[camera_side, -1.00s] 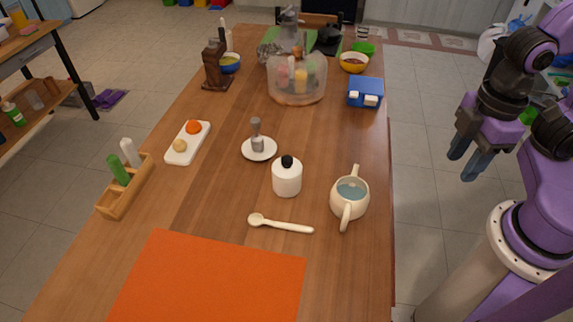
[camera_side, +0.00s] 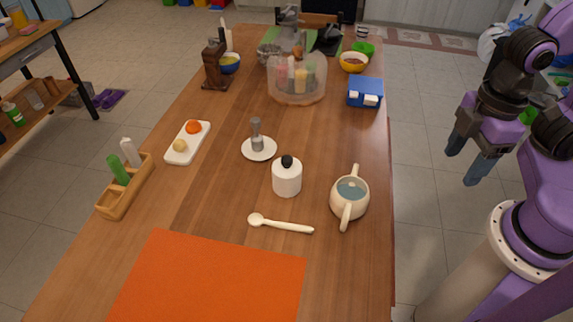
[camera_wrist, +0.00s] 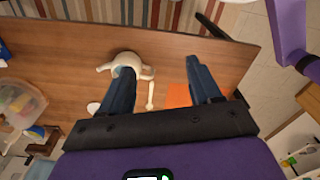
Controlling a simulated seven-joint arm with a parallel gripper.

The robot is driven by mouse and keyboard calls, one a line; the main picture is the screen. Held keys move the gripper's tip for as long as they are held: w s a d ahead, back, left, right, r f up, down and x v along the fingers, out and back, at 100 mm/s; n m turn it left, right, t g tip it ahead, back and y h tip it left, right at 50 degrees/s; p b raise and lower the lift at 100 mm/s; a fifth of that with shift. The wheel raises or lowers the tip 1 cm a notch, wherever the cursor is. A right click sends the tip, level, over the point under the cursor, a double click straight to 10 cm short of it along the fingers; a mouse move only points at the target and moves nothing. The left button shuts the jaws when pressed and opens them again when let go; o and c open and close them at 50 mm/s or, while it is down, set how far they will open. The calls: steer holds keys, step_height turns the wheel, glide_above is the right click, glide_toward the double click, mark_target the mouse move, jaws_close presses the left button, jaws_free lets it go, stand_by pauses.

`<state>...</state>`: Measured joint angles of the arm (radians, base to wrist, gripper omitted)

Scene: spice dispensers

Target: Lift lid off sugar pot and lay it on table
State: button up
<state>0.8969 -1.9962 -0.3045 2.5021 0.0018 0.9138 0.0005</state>
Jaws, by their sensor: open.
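The sugar pot (camera_side: 287,180) is a small white pot standing upright near the middle of the table. Its lid (camera_side: 287,163), with a round black knob, sits on top. My gripper (camera_side: 461,168) is off the table's right edge in the side view, well apart from the pot, with its two blue fingers spread and nothing between them. In the wrist view my gripper (camera_wrist: 165,82) is open too, over the table edge. The sugar pot cannot be made out clearly there; the left finger may hide it.
A cream two-handled pot (camera_side: 350,197) with bluish contents stands right of the sugar pot. A white spoon (camera_side: 282,224) lies in front. A shaker on a white saucer (camera_side: 259,153) stands behind left. An orange mat (camera_side: 210,280) covers the front. Bare table lies left of the sugar pot.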

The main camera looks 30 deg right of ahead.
steer(key=shift+a, duration=0.1)
steer(key=w+a+f+m+y, duration=0.1)
steer(key=a+f+m, duration=0.15)
steer(key=a, duration=0.35)
steer(key=a+f+m+y, duration=0.1)
steer(key=a+f+y, duration=0.15)
steer(key=a, duration=0.25)
steer(key=m+t+h, duration=0.4)
steer(key=m+t, duration=0.5)
steer(key=t, duration=0.4)
glide_toward(290, 161)
steer(key=x, duration=1.1)
steer(key=shift+w+f, duration=0.1)
steer(key=shift+w, duration=0.1)
